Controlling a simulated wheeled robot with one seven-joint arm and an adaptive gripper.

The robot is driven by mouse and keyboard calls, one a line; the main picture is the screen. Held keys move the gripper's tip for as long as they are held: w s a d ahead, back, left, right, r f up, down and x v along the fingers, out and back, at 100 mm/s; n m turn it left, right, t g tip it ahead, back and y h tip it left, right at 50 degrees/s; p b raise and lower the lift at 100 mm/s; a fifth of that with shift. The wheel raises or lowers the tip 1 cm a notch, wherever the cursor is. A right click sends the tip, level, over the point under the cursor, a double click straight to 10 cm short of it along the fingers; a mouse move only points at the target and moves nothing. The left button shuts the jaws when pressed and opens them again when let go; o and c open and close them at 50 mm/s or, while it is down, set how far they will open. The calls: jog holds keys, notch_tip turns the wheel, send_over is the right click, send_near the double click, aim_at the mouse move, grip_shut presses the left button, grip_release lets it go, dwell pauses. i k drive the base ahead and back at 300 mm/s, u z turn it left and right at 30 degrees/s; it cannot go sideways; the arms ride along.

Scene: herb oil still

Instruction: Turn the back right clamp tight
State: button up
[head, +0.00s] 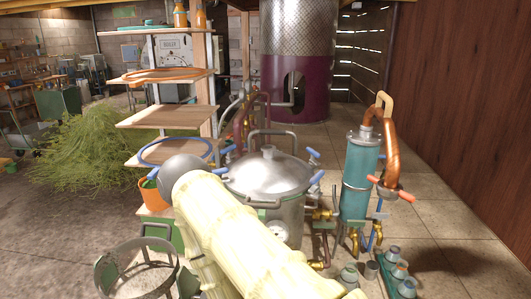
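The steel still pot (285,213) stands in the middle of the head view with its domed lid (268,172) on. Blue-handled clamps sit around the lid's rim. The back right clamp (313,154) has its blue handle pointing out to the upper right. The front right clamp (317,177) is nearer, and a back left clamp (228,150) shows on the far side. How tight any clamp is cannot be told. My pale yellow arm covers the pot's front left. My gripper is not visible.
A teal condenser cylinder (360,180) with a curved copper pipe (391,150) stands right of the pot. Small jars (398,272) sit in front of it. A wooden shelf stand (168,117) is at the left. Tiled floor (460,225) is free at the right.

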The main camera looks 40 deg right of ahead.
aim_at(313, 163)
jog(key=u, duration=0.05)
jog(key=k, duration=0.65)
jog(key=z, duration=1.05)
jog(key=i, duration=0.5)
